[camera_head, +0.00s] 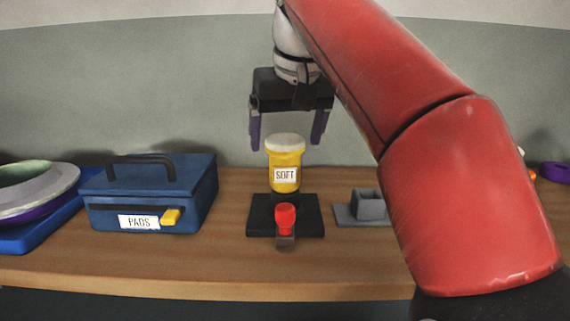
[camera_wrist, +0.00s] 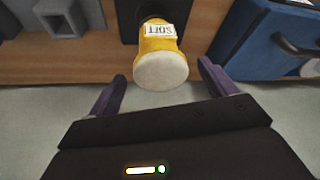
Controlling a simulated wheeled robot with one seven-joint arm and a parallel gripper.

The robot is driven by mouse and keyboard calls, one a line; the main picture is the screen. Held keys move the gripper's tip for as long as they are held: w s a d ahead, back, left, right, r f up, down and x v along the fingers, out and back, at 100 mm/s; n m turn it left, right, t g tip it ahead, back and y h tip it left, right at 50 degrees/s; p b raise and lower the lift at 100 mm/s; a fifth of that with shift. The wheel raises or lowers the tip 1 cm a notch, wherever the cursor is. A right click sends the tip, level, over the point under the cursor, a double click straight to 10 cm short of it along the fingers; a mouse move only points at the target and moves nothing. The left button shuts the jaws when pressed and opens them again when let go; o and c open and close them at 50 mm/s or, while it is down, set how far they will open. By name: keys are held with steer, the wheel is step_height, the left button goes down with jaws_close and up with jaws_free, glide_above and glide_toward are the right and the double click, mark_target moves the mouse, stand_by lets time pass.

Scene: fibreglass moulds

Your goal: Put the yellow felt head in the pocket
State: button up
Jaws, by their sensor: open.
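The yellow felt head (camera_head: 286,157) is a yellow cylinder with a pale cap and a label reading SOFT. It stands upright on a black base (camera_head: 312,222) with a red knob in front. In the wrist view the yellow felt head (camera_wrist: 160,45) shows cap-on, just beyond the fingertips. My gripper (camera_head: 286,145) is open and empty, its purple fingers pointing down on either side of the cap. From these views I cannot tell its exact depth. The pocket (camera_head: 369,205) is a grey square socket on a flat grey plate, right of the black base; it also shows in the wrist view (camera_wrist: 62,17).
A blue box (camera_head: 200,200) labelled PADS, with a dark handle and yellow latch, stands on the left. Beyond it are stacked round shells (camera_head: 40,187) on a blue tray. My red arm covers the right side. The wooden bench front (camera_head: 200,270) is clear.

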mark_target(285, 173)
steer(key=b+x, duration=0.1)
steer(key=x, duration=0.3)
steer(key=shift+w+a, duration=0.1)
steer(key=shift+w, duration=0.05)
steer(key=shift+c, duration=0.2)
steer(key=shift+r, duration=0.15)
steer(key=c, duration=1.3)
